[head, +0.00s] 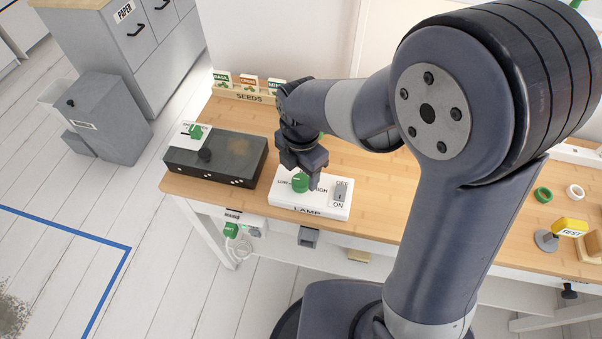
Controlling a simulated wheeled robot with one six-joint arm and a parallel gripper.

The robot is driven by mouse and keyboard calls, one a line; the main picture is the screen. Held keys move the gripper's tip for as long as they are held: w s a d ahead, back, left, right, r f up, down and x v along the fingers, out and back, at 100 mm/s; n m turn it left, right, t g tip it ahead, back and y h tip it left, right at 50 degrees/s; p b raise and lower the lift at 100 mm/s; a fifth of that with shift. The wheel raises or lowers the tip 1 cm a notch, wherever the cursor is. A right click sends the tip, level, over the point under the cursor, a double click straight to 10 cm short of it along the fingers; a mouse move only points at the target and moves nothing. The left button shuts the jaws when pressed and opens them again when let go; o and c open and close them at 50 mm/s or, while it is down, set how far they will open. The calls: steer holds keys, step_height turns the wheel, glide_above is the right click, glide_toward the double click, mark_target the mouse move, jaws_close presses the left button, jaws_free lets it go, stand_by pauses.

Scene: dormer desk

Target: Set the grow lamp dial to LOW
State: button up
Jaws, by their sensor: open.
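The lamp control box (283,201) is white, marked LAMP, and sits at the front edge of the wooden desk. Its green dial (299,183) stands between the LOW label on the left and a label ending in "HIGH" on the right. Where the dial points cannot be told at this size. A grey OFF/ON switch (339,191) is on the right of the box. My gripper (303,170) is open, pointing down just above and at the dial, partly covering it. Whether the fingers touch the dial is not clear.
A SEEDS rack (249,95) is at the back. My arm hides the desk's middle.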

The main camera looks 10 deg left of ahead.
mark_target(301, 179)
step_height(301, 179, up, 9)
steer(key=shift+f, duration=0.2)
steer(key=shift+f, duration=0.1)
step_height(301, 179, down, 11)
steer(key=shift+r, duration=0.1)
stand_by(0.5)
steer(key=shift+r, duration=0.1)
stand_by(0.3)
